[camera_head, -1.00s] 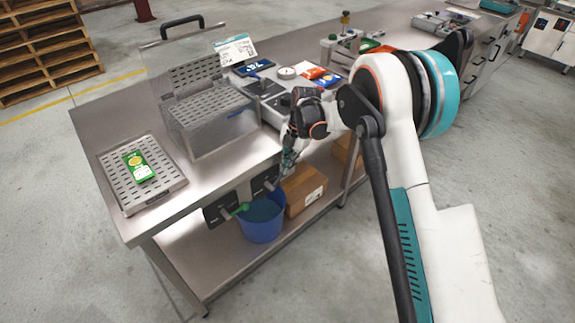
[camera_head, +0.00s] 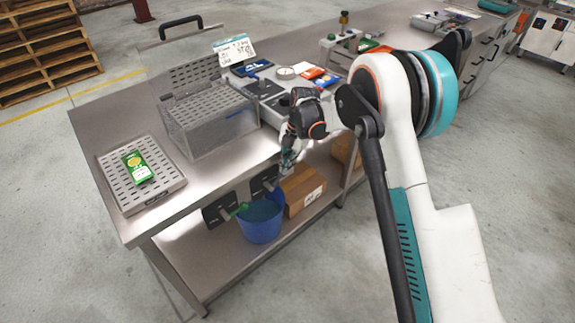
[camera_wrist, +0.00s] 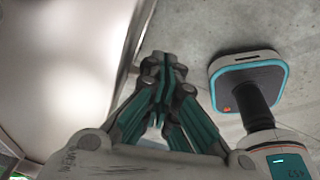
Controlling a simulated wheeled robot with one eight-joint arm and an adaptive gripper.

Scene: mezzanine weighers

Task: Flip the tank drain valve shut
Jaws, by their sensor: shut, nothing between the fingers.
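Two dark valve plates hang on the bench's front edge. The left plate (camera_head: 217,212) carries a green lever (camera_head: 237,210) pointing right, over the blue bucket. The right plate (camera_head: 262,181) has a dark lever-like part beside it, too small to read. The plates' labels are unreadable, so I cannot tell which is the tank drain valve. The clear tank (camera_head: 210,136) with perforated metal inside stands on the bench above. My gripper (camera_head: 286,166) is just right of the right plate, near the bench edge; contact is unclear. In the wrist view it (camera_wrist: 164,62) is shut and empty; no valve shows there.
A blue bucket (camera_head: 261,227) and cardboard boxes (camera_head: 302,188) stand on the lower shelf. A perforated tray (camera_head: 122,196) with a green packet (camera_head: 138,167) is at the bench's left. The bench edge (camera_wrist: 128,60) is close beside my fingers. The floor in front is clear.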

